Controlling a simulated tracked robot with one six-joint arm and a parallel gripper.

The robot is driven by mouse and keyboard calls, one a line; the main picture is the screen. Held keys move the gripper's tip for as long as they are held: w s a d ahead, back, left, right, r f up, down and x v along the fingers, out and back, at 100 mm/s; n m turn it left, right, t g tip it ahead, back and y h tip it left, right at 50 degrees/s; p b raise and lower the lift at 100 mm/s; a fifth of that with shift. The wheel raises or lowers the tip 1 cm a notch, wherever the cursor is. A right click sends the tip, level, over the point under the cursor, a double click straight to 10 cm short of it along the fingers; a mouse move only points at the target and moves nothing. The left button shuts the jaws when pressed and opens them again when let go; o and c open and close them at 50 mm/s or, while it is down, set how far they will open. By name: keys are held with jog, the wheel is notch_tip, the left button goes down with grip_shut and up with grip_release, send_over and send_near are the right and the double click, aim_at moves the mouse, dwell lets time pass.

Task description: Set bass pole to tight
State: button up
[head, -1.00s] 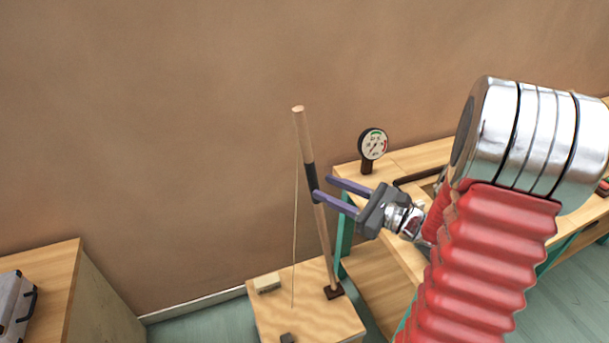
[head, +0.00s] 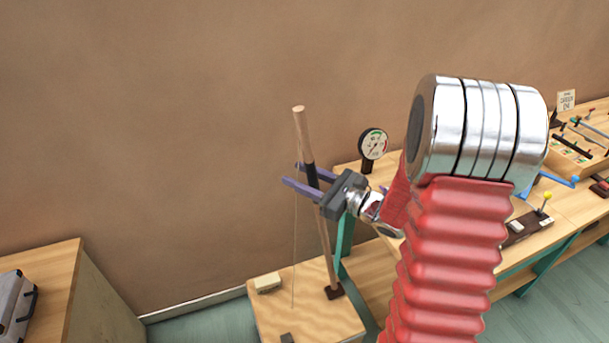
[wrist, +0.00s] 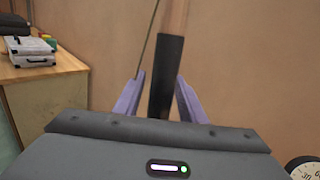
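The bass pole (head: 324,245) is a wooden stick with a black sleeve, standing on a wooden box (head: 325,325) and leaning slightly left at the top. A thin string (head: 295,250) runs from near its top down to the box. My gripper (head: 291,173) is open, with its purple fingers on either side of the black sleeve. In the wrist view the sleeve (wrist: 167,80) stands between the fingers (wrist: 160,78), with gaps visible on both sides. A round gauge (head: 373,143) stands behind on the bench; its needle's exact reading is too small to tell.
A long wooden bench (head: 572,200) with tools runs along the right. A small light block (head: 268,288) lies on the box. A wooden cabinet (head: 50,260) with a silver case (head: 12,300) stands at the left. The wall behind the pole is bare.

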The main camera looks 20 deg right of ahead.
grip_shut()
dwell(0.4)
